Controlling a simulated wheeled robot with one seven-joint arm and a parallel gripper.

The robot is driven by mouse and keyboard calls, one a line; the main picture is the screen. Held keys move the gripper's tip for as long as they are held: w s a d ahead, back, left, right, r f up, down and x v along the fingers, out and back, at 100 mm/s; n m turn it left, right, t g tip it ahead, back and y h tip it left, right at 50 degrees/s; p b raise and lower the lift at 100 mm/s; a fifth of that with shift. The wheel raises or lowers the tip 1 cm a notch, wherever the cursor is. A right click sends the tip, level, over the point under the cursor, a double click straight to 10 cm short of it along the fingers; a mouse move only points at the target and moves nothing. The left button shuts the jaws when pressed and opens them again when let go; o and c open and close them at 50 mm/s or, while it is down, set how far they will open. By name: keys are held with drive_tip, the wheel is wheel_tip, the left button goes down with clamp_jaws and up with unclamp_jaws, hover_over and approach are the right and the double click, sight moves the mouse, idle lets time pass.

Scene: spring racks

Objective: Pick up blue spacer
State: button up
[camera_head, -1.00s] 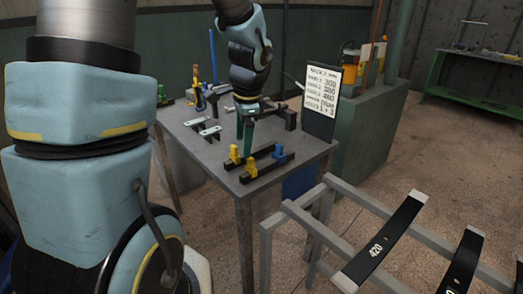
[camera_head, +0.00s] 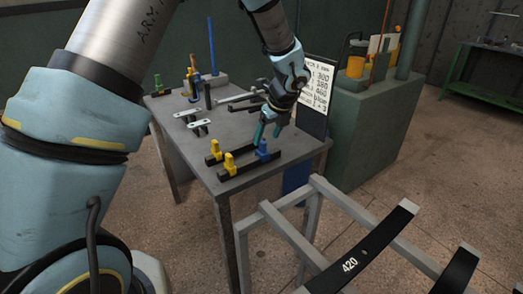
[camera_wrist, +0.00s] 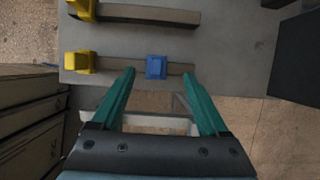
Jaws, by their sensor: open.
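The blue spacer (camera_head: 262,149) sits on the right part of the nearer dark bar, close to the table's front right. In the wrist view the blue spacer (camera_wrist: 156,67) lies ahead of my gripper (camera_wrist: 160,72), between the lines of its two green fingers. My gripper (camera_head: 268,131) is open and empty, above and just behind the spacer in the head view. I cannot tell the exact height gap.
Two yellow blocks (camera_head: 229,163) (camera_head: 215,150) sit on the left ends of the two dark bars. The grey table (camera_head: 185,157) also bears metal brackets (camera_head: 192,120) and tools. A sign board (camera_head: 313,100) stands behind my gripper. A grey rack (camera_head: 272,219) with dark curved strips stands in front.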

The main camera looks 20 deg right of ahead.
sight(264, 143)
drive_tip(key=shift+a+p+x, duration=0.2)
drive_tip(key=shift+p+x, duration=0.75)
drive_tip(key=shift+x, duration=1.7)
drive_tip(key=shift+s, duration=0.2)
drive_tip(key=shift+c, duration=0.3)
drive_tip(key=c, duration=1.1)
